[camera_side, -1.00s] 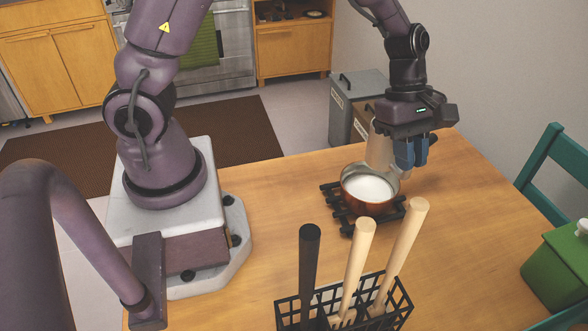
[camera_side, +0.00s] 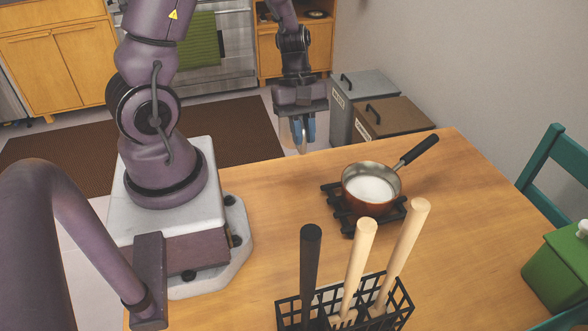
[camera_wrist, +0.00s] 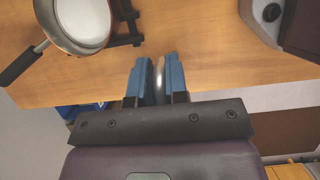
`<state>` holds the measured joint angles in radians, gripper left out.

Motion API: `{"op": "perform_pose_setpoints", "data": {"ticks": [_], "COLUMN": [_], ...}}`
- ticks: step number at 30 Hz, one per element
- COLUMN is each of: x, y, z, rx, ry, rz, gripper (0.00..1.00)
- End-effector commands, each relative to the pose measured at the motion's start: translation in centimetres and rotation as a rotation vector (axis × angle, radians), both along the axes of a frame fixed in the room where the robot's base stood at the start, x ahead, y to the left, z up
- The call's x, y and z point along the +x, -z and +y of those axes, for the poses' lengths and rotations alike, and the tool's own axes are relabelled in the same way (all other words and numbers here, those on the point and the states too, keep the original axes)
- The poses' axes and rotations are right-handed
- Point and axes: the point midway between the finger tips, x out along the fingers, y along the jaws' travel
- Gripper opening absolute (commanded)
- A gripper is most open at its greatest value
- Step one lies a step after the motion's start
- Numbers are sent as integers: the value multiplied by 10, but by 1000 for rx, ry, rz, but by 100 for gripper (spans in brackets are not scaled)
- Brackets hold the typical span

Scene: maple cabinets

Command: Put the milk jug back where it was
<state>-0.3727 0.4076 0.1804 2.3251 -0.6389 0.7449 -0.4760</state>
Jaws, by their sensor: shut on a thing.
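My gripper (camera_side: 302,148) is beyond the far edge of the table, left of the saucepan, with its blue fingers pointing down. It is shut on the milk jug, of which only a pale, narrow part (camera_side: 296,132) shows beside the fingers. In the wrist view a pale sliver of the jug (camera_wrist: 159,75) shows between the fingertips (camera_wrist: 158,65); the rest is hidden. A copper saucepan (camera_side: 371,209) with white milk in it stands on a black trivet (camera_side: 349,229) on the table. It also shows at upper left in the wrist view (camera_wrist: 52,30).
The wooden table (camera_side: 270,185) is clear between my base and the trivet. A black wire holder (camera_side: 287,310) with several upright handles stands at the front. Two lidded bins (camera_side: 362,92) stand beyond the far edge. A green container (camera_side: 556,272) is at the right.

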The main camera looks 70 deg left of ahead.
Motion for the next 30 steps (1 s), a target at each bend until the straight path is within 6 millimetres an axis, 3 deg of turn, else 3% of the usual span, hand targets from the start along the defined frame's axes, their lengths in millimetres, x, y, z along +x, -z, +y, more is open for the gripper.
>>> {"op": "perform_pose_setpoints", "data": {"ticks": [6, 19, 30], "x": [-1, 0, 0], "y": [33, 81, 86], "z": [-1, 0, 0], "rx": [-3, -2, 0], "ry": [-2, -2, 0], "rz": [6, 3, 0], "gripper": [0, 0, 0]}}
